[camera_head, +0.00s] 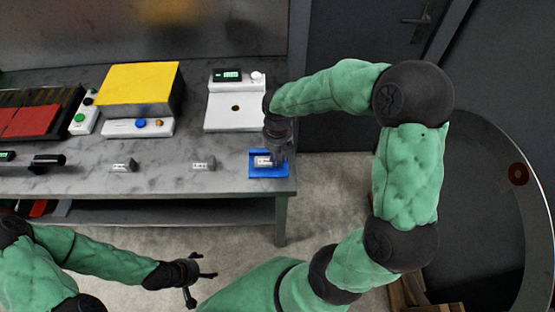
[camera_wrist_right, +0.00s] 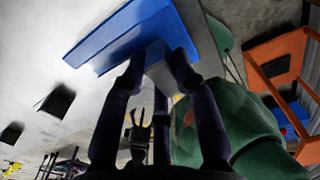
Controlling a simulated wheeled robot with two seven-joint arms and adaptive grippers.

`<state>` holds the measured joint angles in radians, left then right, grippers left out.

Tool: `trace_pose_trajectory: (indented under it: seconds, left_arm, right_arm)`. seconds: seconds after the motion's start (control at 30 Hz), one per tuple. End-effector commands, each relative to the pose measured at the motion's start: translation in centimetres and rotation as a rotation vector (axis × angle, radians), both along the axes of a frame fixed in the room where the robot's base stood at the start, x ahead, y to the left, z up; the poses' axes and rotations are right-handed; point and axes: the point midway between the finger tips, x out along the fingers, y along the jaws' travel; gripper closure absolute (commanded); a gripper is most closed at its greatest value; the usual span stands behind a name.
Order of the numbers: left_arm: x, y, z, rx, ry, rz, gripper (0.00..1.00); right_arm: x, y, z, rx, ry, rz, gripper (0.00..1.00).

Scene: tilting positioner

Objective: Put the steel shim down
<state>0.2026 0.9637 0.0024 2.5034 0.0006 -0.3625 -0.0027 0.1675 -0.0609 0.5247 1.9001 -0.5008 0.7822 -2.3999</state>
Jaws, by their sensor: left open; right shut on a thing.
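The steel shim (camera_head: 263,161), a small grey piece with a pale top, is at the blue tray (camera_head: 256,174) on the table's right front corner. My right gripper (camera_head: 275,158) reaches down over the tray and is shut on the shim. In the right wrist view the grey shim (camera_wrist_right: 163,72) sits between the fingers (camera_wrist_right: 160,75), close against the blue tray (camera_wrist_right: 120,35). I cannot tell whether it touches the tray floor. My left gripper (camera_head: 199,281) is open and empty, in front of the table and below its top.
Two similar small blocks, one on the left (camera_head: 125,166) and one in the middle (camera_head: 203,163), stand on the table. Behind are a white scale (camera_head: 236,118) and a yellow-topped box (camera_head: 138,84). A dark cylinder (camera_head: 47,161) lies left. The table's front edge is close to the tray.

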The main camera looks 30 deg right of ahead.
Motion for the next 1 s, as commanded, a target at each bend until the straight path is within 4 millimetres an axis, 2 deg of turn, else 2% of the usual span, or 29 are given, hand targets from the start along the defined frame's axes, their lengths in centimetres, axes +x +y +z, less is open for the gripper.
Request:
trace_pose_trajectory:
  seconds: [0.03, 0.1, 0.5, 0.53, 0.6, 1.0]
  left_arm:
    - [-0.01, 0.0, -0.48, 0.0, 0.0, 0.0, 0.19]
    - [-0.01, 0.0, -0.64, 0.0, 0.0, 0.0, 0.19]
    - [0.0, 0.0, -0.64, 0.0, 0.0, 0.0, 0.19]
    - [0.0, 0.0, -0.63, 0.0, 0.0, 0.0, 0.19]
    - [0.0, 0.0, -0.6, 0.0, 0.0, 0.0, 0.19]
    - [-0.01, 0.0, -0.5, 0.0, 0.0, 0.0, 0.19]
  right_arm:
    - [-0.04, 0.01, -1.03, 0.0, 0.002, 0.0, 1.0]
    - [0.0, 0.01, -1.61, 0.0, 0.0, -0.001, 1.0]
    - [0.03, 0.04, -1.96, 0.0, -0.001, -0.001, 1.0]
    - [-0.02, 0.06, -2.0, 0.001, -0.001, -0.001, 0.65]
    - [-0.02, 0.06, -1.97, 0.001, -0.001, -0.001, 0.47]
    - [-0.01, 0.05, -1.57, 0.0, -0.001, -0.001, 0.47]
